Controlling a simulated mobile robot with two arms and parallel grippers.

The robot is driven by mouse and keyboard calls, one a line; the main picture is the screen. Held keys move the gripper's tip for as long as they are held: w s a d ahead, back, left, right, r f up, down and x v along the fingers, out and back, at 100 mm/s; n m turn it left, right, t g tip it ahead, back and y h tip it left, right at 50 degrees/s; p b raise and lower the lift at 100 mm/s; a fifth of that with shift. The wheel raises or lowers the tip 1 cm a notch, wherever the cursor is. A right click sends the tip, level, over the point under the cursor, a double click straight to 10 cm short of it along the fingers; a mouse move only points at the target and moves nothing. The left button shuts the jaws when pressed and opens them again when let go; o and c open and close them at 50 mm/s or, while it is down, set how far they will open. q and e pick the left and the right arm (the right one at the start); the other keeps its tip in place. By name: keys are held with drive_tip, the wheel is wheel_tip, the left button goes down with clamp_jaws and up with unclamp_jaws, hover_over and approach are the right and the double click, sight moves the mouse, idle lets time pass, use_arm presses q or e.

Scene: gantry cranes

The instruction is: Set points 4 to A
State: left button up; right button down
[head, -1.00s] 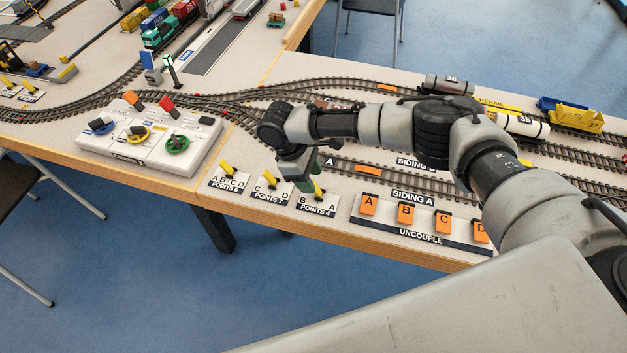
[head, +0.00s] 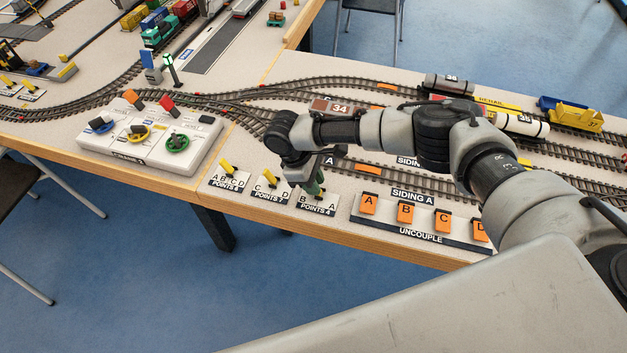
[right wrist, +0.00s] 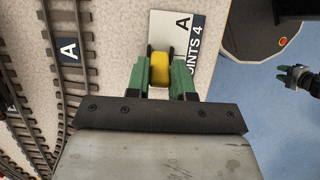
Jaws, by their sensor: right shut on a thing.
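The letter A (right wrist: 182,24) shows just beyond the handle. The lever's exact lean is hidden. My left gripper (right wrist: 293,78) shows small over the floor in the right wrist view.
The uncouple panel (head: 420,222) with orange buttons is to the right. Tracks and a wagon marked 34 (head: 338,107) lie behind.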

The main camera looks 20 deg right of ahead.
drive_tip(key=shift+d+r+p, duration=0.1)
drive_tip(key=shift+r+p, duration=0.1)
drive_tip(key=shift+p, duration=0.25)
drive_tip(key=t+y+p, duration=0.1)
drive_tip(key=p, duration=0.1)
drive_tip(key=s+d+t+y+p, duration=0.1)
drive_tip(key=y+p, duration=0.1)
drive_tip(key=shift+d+r+p, duration=0.1)
drive_tip(key=shift+r+p, duration=0.1)
drive_tip(key=shift+p, duration=0.2)
drive_tip(key=shift+s+d+f+t+y+p, duration=0.15)
drive_tip(key=shift+t+y+p, duration=0.1)
drive_tip(key=shift+y, duration=0.15)
drive_tip(key=shift+s+d+t+y+p, duration=0.15)
drive_tip(key=shift+t+y+p, duration=0.1)
drive_tip(key=shift+y, duration=0.15)
drive_tip(key=shift+d+f+t+y, duration=0.1)
drive_tip(key=shift+d+t+y, duration=0.05)
drive_tip(key=shift+t+y, duration=0.15)
drive_tip(key=shift+s+d+f+t+y, duration=0.1)
drive_tip(key=shift+d+f+t+y, duration=0.15)
drive_tip(key=shift+t+y, duration=0.4)
drive_tip(key=shift+s+d+f+t+y+b, duration=0.15)
drive_tip(key=shift+d+t+y+b, duration=0.15)
drive_tip(key=shift+y+b, duration=0.5)
drive_tip(key=shift+s+d+t+y+b, duration=0.1)
drive_tip(key=shift+t+y+b, duration=0.3)
drive_tip(key=shift+y, duration=0.15)
